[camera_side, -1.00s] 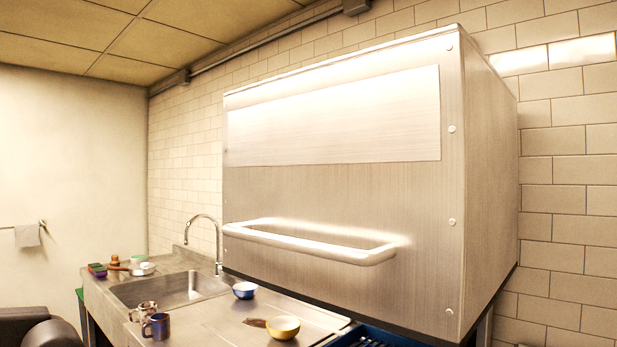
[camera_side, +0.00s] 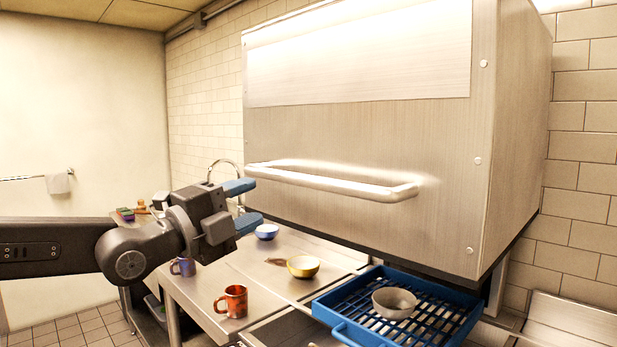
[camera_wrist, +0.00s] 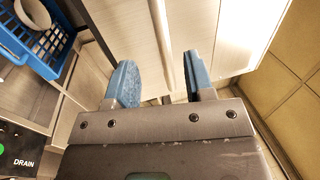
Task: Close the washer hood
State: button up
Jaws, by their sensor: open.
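The washer hood (camera_side: 370,145) is a large brushed-steel box, raised so that a gap shows between its bottom edge and the blue rack below. A horizontal bar handle (camera_side: 330,181) runs across its front. My gripper (camera_side: 254,201) is open and empty at the handle's left end, its upper blue finger close to the bar and its lower finger below. In the wrist view my gripper (camera_wrist: 160,78) has its fingers apart, and the handle (camera_wrist: 163,42) lines up with the space between them. I cannot tell whether they touch the bar.
The blue rack (camera_side: 340,305) holds a grey bowl (camera_side: 395,303) under the hood. A yellow bowl (camera_side: 303,267), a blue bowl (camera_side: 266,232), an orange mug (camera_side: 232,301) and a purple mug (camera_side: 183,267) stand on the steel counter (camera_side: 225,270). A DRAIN control panel (camera_wrist: 25,150) shows in the wrist view.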

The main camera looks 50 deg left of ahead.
aim_at(296, 183)
jog(key=w, duration=0.4)
jog(key=w+r, duration=0.1)
jog(key=w, duration=0.4)
jog(key=w+r, duration=0.1)
jog(key=w, duration=0.3)
jog(key=shift+w+r, duration=0.15)
jog(key=shift+r, duration=0.1)
jog(key=shift+c, duration=0.3)
grip_shut()
